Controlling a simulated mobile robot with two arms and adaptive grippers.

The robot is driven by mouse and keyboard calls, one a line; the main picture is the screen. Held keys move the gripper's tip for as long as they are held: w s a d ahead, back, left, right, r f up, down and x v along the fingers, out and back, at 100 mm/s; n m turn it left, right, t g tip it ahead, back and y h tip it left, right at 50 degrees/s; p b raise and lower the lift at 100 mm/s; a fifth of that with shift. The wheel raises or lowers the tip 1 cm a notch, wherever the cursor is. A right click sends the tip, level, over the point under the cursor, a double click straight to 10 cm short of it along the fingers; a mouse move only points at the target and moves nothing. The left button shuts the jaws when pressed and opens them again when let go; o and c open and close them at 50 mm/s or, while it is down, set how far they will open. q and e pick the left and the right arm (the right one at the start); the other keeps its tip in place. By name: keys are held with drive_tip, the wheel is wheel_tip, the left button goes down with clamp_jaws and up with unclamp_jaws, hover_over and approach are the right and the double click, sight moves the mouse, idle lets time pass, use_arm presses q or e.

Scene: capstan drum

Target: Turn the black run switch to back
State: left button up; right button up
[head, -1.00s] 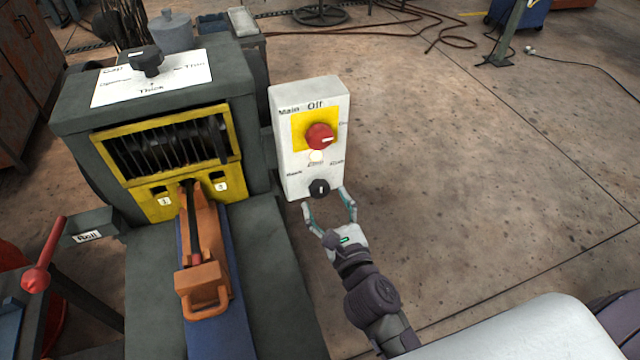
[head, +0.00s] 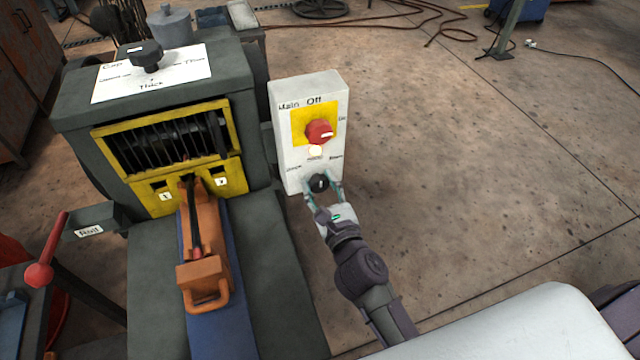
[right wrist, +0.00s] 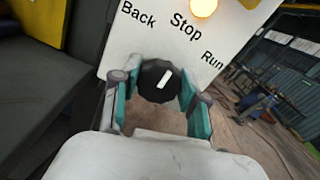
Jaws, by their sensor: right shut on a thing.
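The black run switch (head: 319,183) is a round knob low on the white control box (head: 294,176). In the right wrist view the knob (right wrist: 157,81) has a white mark pointing toward the "Stop" label, with "Back" to the left and "Run" to the right. My right gripper (head: 321,186) is shut on the knob, one teal-padded finger on each side of it; the right wrist view shows the same grip (right wrist: 156,92). My left gripper is not in view.
A red main switch (head: 319,131) on a yellow plate sits above, its mark toward "On". A lit lamp (head: 315,151) is between the switches. The dark machine (head: 262,250) with an orange part (head: 203,235) stands to the left. Open floor lies to the right.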

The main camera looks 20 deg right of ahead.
drive_tip(key=shift+n, duration=0.3)
drive_tip(key=n+p, duration=0.3)
drive_tip(key=n, duration=0.1)
drive_tip(key=shift+a+r+n, duration=0.1)
drive_tip(key=shift+n, duration=0.2)
drive_tip(key=shift+f+n+p, duration=0.2)
drive_tip(key=shift+n+p, duration=1.1)
drive_tip(key=shift+n, duration=1)
drive_tip(key=o, duration=1.2)
drive_tip(key=shift+c, duration=0.2)
drive_tip(key=shift+s, duration=0.15)
drive_tip(key=s, duration=1.1)
drive_tip(key=shift+s, duration=0.4)
